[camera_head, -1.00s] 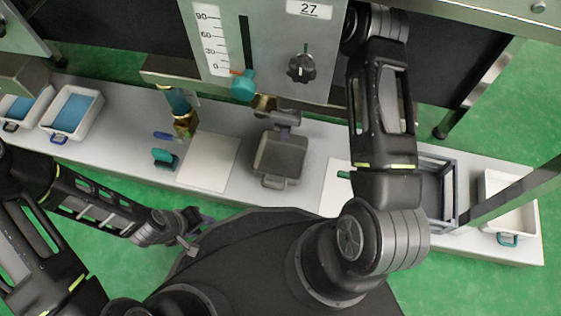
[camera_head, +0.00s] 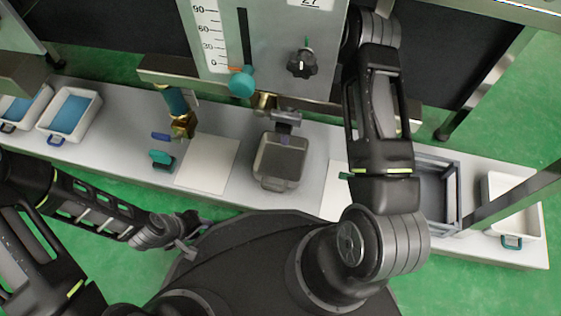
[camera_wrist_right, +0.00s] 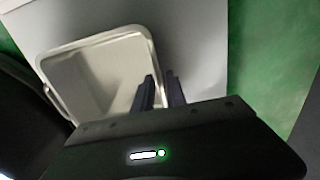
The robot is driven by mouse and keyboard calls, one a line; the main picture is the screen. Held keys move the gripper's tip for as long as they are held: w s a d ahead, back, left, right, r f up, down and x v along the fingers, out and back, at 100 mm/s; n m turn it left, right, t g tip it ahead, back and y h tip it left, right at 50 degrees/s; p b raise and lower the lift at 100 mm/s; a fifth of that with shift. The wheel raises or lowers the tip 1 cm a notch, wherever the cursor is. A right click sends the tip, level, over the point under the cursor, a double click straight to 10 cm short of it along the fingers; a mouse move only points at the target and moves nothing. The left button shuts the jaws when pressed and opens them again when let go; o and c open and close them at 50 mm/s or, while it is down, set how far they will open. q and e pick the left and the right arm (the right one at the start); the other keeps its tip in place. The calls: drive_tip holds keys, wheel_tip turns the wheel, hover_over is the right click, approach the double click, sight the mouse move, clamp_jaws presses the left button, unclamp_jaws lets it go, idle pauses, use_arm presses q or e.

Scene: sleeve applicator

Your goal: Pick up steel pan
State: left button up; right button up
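The steel pan (camera_head: 266,165) is a grey square dish on the white bench, below the control panel. In the right wrist view the pan (camera_wrist_right: 88,72) fills the upper left, with its pale rim and wall visible. My right gripper (camera_head: 285,139) is at the pan's far edge. In the wrist view its two dark fingers (camera_wrist_right: 161,77) stand slightly apart at the pan's right wall; I cannot see whether they touch it. My left gripper (camera_head: 191,233) is low at the left, away from the pan; its fingers are too small to read.
White paper sheets (camera_head: 208,164) lie beside the pan. A teal-handled tool (camera_head: 162,159) and brass valve (camera_head: 183,125) are to the left. White trays with blue contents (camera_head: 69,112) stand far left. A grey frame (camera_head: 452,190) and white tray (camera_head: 512,205) are at right.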

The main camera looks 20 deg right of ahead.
clamp_jaws()
idle(0.6)
drive_tip(key=shift+r, duration=0.1)
idle(0.6)
wheel_tip(320, 180, up, 10)
drive_tip(key=p, duration=0.5)
idle(0.4)
wheel_tip(320, 180, down, 10)
drive_tip(key=b, duration=0.5)
drive_tip(key=shift+f, duration=0.2)
drive_tip(key=shift+r, duration=0.35)
